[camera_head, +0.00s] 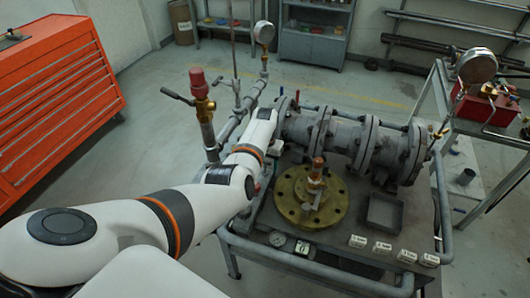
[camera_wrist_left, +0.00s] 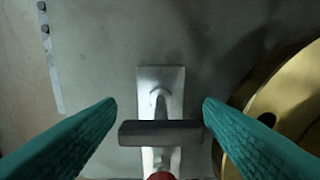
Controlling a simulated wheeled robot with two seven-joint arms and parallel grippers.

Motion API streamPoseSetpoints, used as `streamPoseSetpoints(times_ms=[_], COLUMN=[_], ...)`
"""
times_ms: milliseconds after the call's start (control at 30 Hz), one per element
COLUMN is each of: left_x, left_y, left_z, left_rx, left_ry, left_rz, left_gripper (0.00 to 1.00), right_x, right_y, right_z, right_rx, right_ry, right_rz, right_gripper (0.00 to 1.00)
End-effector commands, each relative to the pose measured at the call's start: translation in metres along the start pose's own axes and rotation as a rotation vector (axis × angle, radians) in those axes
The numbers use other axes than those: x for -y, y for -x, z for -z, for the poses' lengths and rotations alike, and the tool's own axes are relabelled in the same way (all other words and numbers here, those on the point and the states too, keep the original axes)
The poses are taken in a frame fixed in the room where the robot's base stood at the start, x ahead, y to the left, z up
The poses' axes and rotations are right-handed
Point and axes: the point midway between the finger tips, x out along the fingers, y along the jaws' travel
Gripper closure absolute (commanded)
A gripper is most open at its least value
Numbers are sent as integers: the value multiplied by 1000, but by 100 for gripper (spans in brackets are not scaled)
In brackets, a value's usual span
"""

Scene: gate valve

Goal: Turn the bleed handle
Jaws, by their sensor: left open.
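In the left wrist view, a dark grey crossbar handle (camera_wrist_left: 160,132), which looks like the bleed handle, sits over a light metal plate and stem (camera_wrist_left: 160,82). A bit of red (camera_wrist_left: 162,176) shows at the bottom edge. My left gripper (camera_wrist_left: 160,105) is open, with one green finger on each side of the handle; gaps show between the fingers and the bar, and it holds nothing. In the head view, my left arm reaches the bench left of the brass flange (camera_head: 292,206); the arm hides most of the handle area and the fingertips are not clear. My right gripper is not in view.
The brass flange also shows close on the right in the left wrist view (camera_wrist_left: 290,95). A grey flanged pipe valve (camera_head: 345,135) lies behind. A red-topped fitting (camera_head: 199,85) and gauge (camera_head: 264,32) stand beyond my arm. A small tray (camera_head: 384,230) and labelled blocks sit right.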

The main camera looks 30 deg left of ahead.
Motion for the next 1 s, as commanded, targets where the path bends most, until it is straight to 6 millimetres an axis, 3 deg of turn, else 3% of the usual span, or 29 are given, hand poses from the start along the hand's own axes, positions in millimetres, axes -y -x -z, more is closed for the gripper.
streamPoseSetpoints(times_ms=[100,500,700,1000], left_x=[1,0,0,0], left_y=[25,97,109,109], left_z=[0,0,0,0], left_rx=[4,3,-1,0], left_ry=[-1,-1,-2,-2], left_rz=[0,-1,0,0], left_gripper=[38,38,38,38], right_x=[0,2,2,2], right_y=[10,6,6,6], right_z=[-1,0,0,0], right_rx=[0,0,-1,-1], right_ry=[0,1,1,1], right_rz=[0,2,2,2], right_gripper=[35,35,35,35])
